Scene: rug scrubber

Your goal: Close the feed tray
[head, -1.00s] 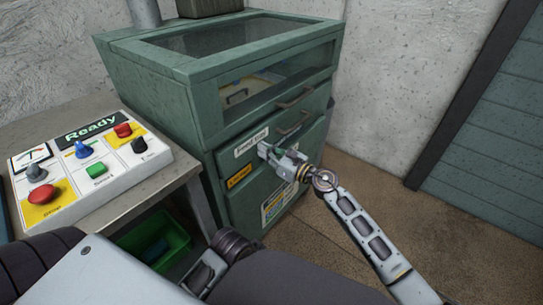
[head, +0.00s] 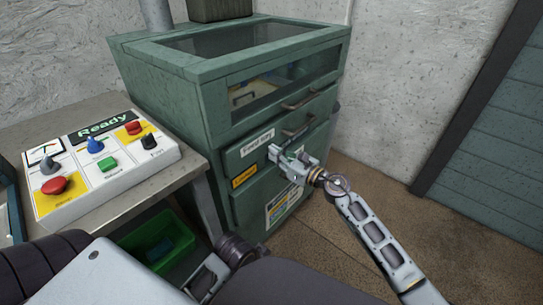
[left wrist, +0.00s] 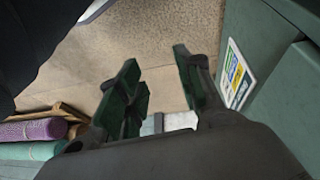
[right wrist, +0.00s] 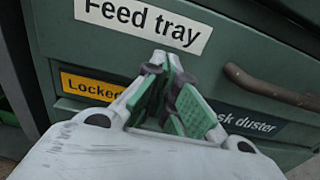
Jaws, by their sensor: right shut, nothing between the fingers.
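The feed tray is a green drawer front (head: 239,163) on the green machine, with a white "Feed tray" label (head: 257,142) and a curved handle (head: 298,128). It also shows in the right wrist view (right wrist: 222,60), where the label (right wrist: 143,22) is large. I cannot tell how far the tray stands out. My right gripper (head: 272,152) is shut and empty, its tips close to the front just below the label; whether they touch is unclear. It also shows in the right wrist view (right wrist: 167,62). My left gripper (left wrist: 158,90) is open and empty over the floor beside the machine.
A yellow "Locked" label (right wrist: 93,86) and a partly hidden duster label (right wrist: 250,122) sit lower on the front. A control panel reading "Ready" (head: 105,165) stands on a table at left, with a green bin (head: 155,242) below. Floor at right is clear.

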